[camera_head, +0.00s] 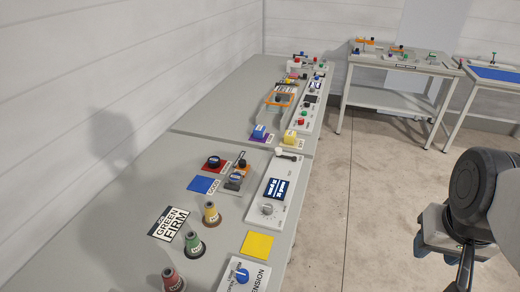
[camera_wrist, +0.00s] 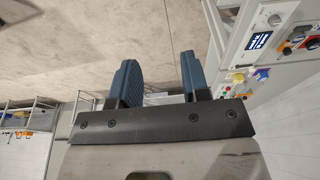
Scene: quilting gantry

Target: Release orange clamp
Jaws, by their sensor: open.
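A small orange-topped clamp-like piece (camera_head: 240,167) stands on a grey base on the near bench, beside a red pad with a black knob. An orange frame-like piece (camera_head: 280,98) lies farther back on the bench, and another orange piece (camera_head: 366,41) is on the far table. I cannot tell for sure which is the orange clamp, or whether it is closed. My gripper (camera_wrist: 160,88) is open and empty, its two blue fingers apart.
Red, green and yellow cones (camera_head: 194,243), a blue pad (camera_head: 203,184), a yellow pad (camera_head: 257,245) and a control box with a screen (camera_head: 276,195) crowd the near bench (camera_head: 130,190). The floor (camera_head: 350,200) right of it is clear. A blue-topped table (camera_head: 495,73) stands far right.

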